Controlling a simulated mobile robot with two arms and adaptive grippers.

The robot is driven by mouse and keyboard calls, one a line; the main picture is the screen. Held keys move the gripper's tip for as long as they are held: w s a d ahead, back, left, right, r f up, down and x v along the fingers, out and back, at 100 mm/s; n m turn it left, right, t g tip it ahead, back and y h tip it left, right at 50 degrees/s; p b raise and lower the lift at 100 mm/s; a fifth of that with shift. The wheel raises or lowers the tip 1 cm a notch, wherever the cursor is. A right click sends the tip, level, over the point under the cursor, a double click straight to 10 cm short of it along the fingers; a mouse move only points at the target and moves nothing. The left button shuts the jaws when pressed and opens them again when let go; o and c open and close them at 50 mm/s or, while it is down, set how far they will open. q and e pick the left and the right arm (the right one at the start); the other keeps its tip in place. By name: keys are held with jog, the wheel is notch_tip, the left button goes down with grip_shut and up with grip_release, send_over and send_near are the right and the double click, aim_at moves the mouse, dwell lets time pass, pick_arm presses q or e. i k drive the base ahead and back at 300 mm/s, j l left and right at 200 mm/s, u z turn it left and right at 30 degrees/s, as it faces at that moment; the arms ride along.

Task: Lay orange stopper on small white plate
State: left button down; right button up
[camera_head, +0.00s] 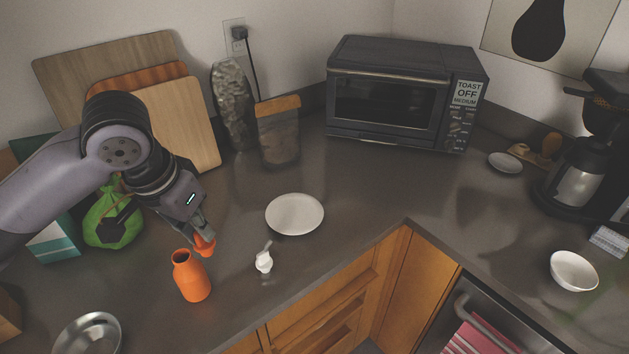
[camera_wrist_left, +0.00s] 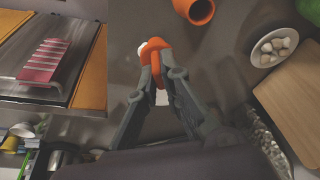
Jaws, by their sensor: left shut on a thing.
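My left gripper (camera_head: 202,238) is shut on the orange stopper (camera_head: 205,247), just above and right of the open neck of the orange bottle (camera_head: 192,280). In the left wrist view the stopper (camera_wrist_left: 158,46) sits between the fingertips, apart from the bottle's mouth (camera_wrist_left: 196,8). A white plate (camera_head: 294,214) lies empty on the counter to the right of the gripper. My right gripper is not in view.
A small white item (camera_head: 264,261) stands between the bottle and the nearer plate. A toaster oven (camera_head: 390,95), coffee maker (camera_head: 585,165) and white bowl (camera_head: 574,270) occupy the back and right. A bowl of white pieces (camera_wrist_left: 274,47) shows in the wrist view.

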aim_at(295, 212)
jog(key=i+l, duration=0.65)
jog(key=i+u, duration=0.05)
jog(key=i, duration=0.05)
